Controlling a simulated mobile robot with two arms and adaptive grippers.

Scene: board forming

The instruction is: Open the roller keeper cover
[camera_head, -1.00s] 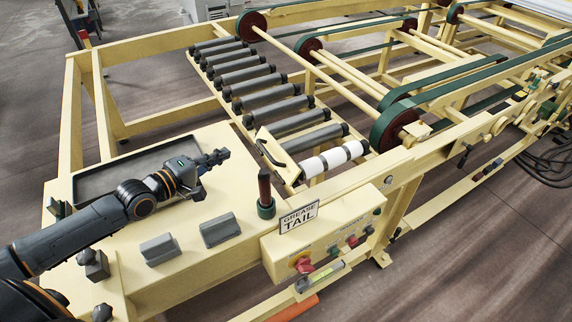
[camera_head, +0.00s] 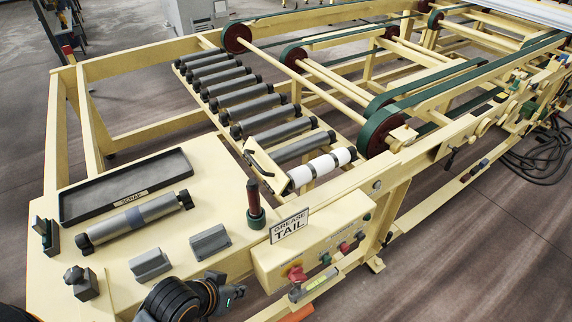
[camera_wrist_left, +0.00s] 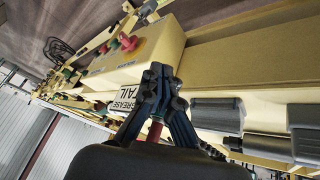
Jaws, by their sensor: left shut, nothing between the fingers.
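A cream flap with a black handle, which looks like the roller keeper cover (camera_head: 268,173), lies at the near end of the row of grey rollers in the head view, beside a white roller (camera_head: 322,168). I cannot tell whether it is latched. My left gripper (camera_wrist_left: 163,76) is shut and empty in the left wrist view. In the head view my left arm's wrist (camera_head: 185,298) is at the bottom edge, in front of the bench and well apart from the cover; its fingertips are hard to make out there. My right gripper is not in view.
A dark red post (camera_head: 254,203) and the "GREASE TAIL" sign (camera_head: 289,226) stand between my wrist and the cover. A control box (camera_head: 300,262) has several knobs. A loose grey roller (camera_head: 135,220), grey blocks (camera_head: 210,243) and a scrap tray (camera_head: 125,187) occupy the bench.

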